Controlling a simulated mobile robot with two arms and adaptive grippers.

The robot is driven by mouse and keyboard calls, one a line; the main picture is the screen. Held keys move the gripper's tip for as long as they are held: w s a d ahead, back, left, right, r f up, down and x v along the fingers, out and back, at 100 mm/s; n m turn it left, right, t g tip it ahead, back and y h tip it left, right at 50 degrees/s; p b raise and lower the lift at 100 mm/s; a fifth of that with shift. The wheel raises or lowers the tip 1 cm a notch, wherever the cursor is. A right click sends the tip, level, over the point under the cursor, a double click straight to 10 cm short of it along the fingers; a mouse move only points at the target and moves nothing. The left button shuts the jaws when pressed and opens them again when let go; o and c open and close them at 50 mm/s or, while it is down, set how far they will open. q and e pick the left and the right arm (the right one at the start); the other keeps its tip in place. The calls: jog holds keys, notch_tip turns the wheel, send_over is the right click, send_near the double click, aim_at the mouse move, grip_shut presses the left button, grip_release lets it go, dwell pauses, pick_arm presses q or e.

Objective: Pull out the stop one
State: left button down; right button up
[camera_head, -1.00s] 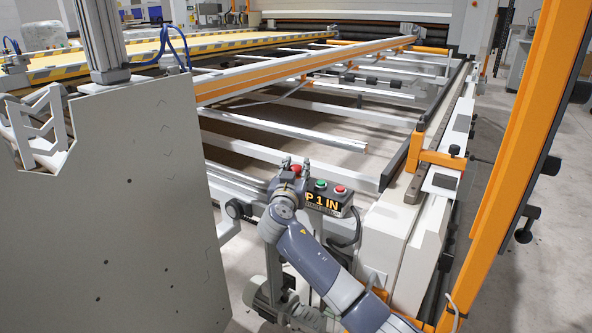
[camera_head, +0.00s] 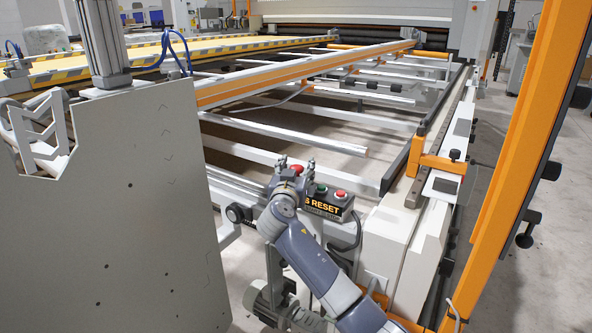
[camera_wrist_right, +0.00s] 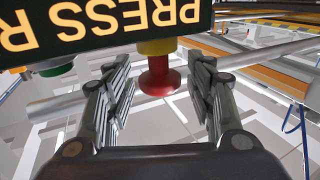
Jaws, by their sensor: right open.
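The control box (camera_head: 328,206) carries a lit sign whose visible part reads "S RESET"; the wrist view shows "PRESS R" upside down on it (camera_wrist_right: 105,20). A red mushroom stop button (camera_wrist_right: 158,78) on a yellow base sticks out from the box; it also shows in the head view (camera_head: 297,169). My right gripper (camera_head: 297,164) is at the box's left end. In the wrist view its fingers (camera_wrist_right: 160,88) are open on both sides of the red stop, with gaps to it. The left gripper is not in view.
A green button (camera_head: 321,189) and another red button (camera_head: 341,193) sit on the box right of the stop. A large grey panel (camera_head: 110,220) stands at left. White rails (camera_head: 290,133) lie beyond the box. An orange post (camera_head: 510,160) rises at right.

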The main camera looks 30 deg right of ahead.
jog(key=v, duration=1.2)
